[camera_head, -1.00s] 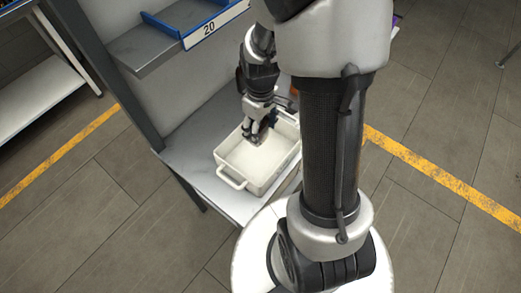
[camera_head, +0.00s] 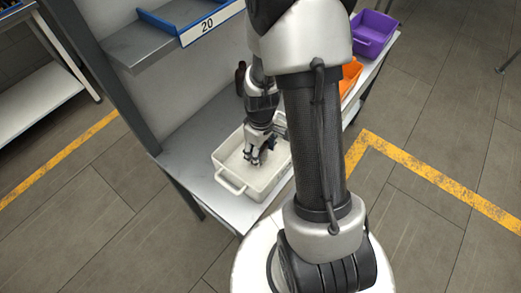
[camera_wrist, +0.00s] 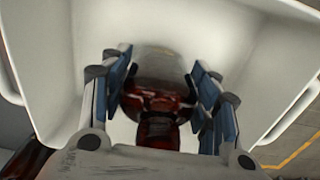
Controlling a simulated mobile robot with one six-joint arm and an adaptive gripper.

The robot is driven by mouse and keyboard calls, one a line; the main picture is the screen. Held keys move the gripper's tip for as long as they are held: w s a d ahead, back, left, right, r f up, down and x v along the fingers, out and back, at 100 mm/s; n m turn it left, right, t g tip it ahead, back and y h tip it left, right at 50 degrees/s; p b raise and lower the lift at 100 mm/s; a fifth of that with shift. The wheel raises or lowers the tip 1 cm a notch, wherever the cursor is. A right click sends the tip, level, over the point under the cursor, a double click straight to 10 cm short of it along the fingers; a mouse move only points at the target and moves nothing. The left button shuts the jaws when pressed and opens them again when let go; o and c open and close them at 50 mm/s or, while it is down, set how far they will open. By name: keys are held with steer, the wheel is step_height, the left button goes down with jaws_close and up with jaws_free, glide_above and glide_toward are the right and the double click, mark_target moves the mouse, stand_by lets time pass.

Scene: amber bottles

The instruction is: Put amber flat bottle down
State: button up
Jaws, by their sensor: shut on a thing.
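The amber flat bottle (camera_wrist: 158,98) is dark red-brown and sits between the blue-padded fingers of my gripper (camera_wrist: 160,75) in the wrist view. My gripper is shut on it. Its neck points toward the wrist camera. In the head view my gripper (camera_head: 261,155) points down inside a white bin (camera_head: 262,186); the bottle cannot be made out there. The white bin (camera_wrist: 45,65) surrounds the bottle in the wrist view. Whether the bottle touches the bin floor cannot be told.
The bin stands on a grey shelf (camera_head: 190,150). A dark bottle-like thing (camera_head: 240,78) stands behind it. An orange bin (camera_head: 350,75) and a purple bin (camera_head: 372,35) are to the right. A blue-edged tray (camera_head: 190,25) marked 20 is above.

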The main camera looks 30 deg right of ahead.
steer(key=shift+f, duration=0.15)
steer(key=o, duration=1.1)
step_height(320, 180, up, 12)
steer(key=p, duration=0.4)
steer(key=shift+r, duration=0.25)
steer(key=s+a+r+m+t, duration=0.1)
steer(key=s+a+r, duration=0.15)
steer(key=r, duration=0.45)
steer(key=s+a+r+m+t, duration=0.1)
steer(key=s+a+r, duration=0.1)
steer(key=a+r, duration=0.35)
steer(key=s+a+r+m+t, duration=0.2)
steer(key=s+r, duration=0.6)
steer(key=s, duration=0.1)
steer(key=shift+a+r+t, duration=0.15)
steer(key=shift+a+t, duration=0.1)
steer(key=shift+t, duration=0.05)
